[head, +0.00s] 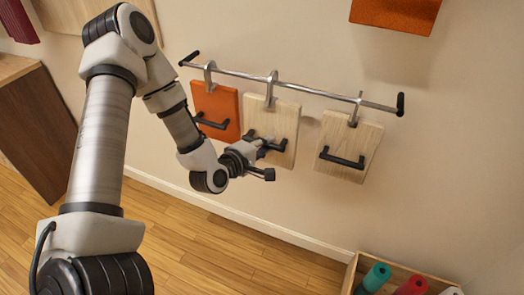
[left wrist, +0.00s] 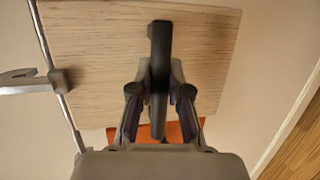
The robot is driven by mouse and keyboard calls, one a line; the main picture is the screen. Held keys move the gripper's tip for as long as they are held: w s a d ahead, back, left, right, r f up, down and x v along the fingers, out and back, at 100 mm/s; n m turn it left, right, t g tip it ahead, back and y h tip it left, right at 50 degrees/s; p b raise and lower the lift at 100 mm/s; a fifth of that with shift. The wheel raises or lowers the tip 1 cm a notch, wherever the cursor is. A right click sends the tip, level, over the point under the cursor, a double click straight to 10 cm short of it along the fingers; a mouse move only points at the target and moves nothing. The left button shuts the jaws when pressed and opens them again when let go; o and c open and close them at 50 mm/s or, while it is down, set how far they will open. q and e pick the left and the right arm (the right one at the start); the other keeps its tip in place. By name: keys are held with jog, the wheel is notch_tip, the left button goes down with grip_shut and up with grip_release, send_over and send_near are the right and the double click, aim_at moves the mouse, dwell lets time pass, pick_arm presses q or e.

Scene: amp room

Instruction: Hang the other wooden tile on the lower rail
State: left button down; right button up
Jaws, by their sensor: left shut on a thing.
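The lower rail (head: 300,87) is a metal bar on the wall with black ends. A pale wooden tile (head: 258,112) is at its middle, with its metal hook (head: 272,82) looped over the bar; I cannot tell whether the hook bears on it. My left gripper (head: 266,150) is shut on this tile's black handle. In the left wrist view the fingers (left wrist: 160,92) close around the handle (left wrist: 160,40) in front of the tile (left wrist: 95,60). Another wooden tile (head: 349,136) hangs at the right end of the rail. My right gripper is not in view.
An orange tile (head: 213,102) hangs left of the held tile, close beside it. Another orange panel (head: 395,12) is higher on the wall. A wooden crate (head: 350,275) with coloured rolls stands below right. A brown cabinet (head: 38,130) stands at left.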

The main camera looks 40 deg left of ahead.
aim_at(273, 134)
pick_arm(q)
jog(key=w, duration=0.2)
jog(key=w+a, duration=0.1)
jog(key=w, duration=0.1)
jog(key=shift+w, duration=0.35)
jog(key=shift+w+a+f+b, duration=0.1)
jog(key=shift+w+f+b, duration=0.15)
jog(key=shift+b, duration=0.25)
jog(key=shift+f+b, duration=1)
jog(key=shift+f, duration=0.1)
jog(key=c, duration=1)
grip_release()
jog(key=shift+c, duration=0.2)
jog(key=shift+s, duration=0.1)
jog(key=v, duration=0.7)
jog(key=shift+s, duration=0.2)
